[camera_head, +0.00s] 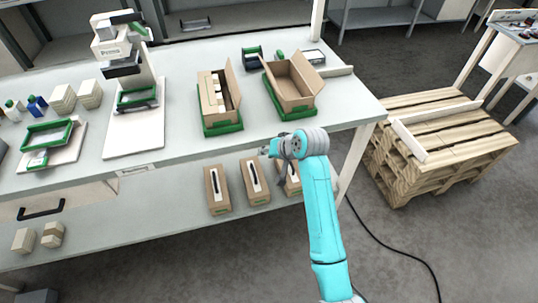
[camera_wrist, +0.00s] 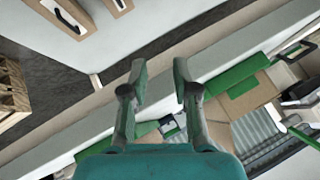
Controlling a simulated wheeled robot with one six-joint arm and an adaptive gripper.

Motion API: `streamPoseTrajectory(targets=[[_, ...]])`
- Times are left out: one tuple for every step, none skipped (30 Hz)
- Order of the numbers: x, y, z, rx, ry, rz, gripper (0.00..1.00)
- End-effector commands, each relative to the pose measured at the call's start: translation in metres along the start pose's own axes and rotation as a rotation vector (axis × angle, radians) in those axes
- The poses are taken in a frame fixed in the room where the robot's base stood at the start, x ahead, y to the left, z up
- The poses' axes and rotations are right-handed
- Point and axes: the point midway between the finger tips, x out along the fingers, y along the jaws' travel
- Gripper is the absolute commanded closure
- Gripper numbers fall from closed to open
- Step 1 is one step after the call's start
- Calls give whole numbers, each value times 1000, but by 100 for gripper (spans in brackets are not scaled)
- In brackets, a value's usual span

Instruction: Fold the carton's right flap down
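Two open brown cartons stand on the bench in the head view, each in a green holder. The right carton (camera_head: 292,82) looks empty, with flaps standing or leaning outward at its left and right sides. The left carton (camera_head: 218,92) has pale contents and raised flaps. I cannot tell which carton is meant. Cardboard (camera_wrist: 248,98) beside a green holder (camera_wrist: 236,76) shows in the wrist view, partly cut off. My gripper (camera_head: 270,148) is near the bench's front edge, in front of the right carton and apart from it. Its fingers (camera_wrist: 159,82) are open and empty in the wrist view.
Several closed cartons (camera_head: 217,190) stand on the lower shelf below my gripper. A green-and-white press (camera_head: 130,70) stands on the bench at left. A wooden pallet (camera_head: 435,150) stands at right.

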Motion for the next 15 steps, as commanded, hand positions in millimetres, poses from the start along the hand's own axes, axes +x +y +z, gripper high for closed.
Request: streamPoseTrajectory(targets=[[1, 2, 3, 1, 4, 2, 71], [1, 3, 4, 1, 6, 2, 71], [1, 4, 5, 2, 9, 3, 71], [2, 5, 6, 2, 10, 3, 71], [2, 5, 6, 2, 11, 4, 71], [2, 5, 6, 2, 11, 4, 71], [2, 5, 7, 2, 12, 4, 71], [2, 5, 7, 2, 12, 4, 71], [2, 5, 7, 2, 12, 4, 71], [2, 5, 6, 1, 12, 4, 71], [2, 5, 6, 1, 12, 4, 71], [2, 5, 6, 1, 11, 4, 71], [2, 5, 6, 1, 11, 4, 71], [2, 5, 6, 1, 11, 4, 71], [2, 4, 6, 1, 11, 3, 71]])
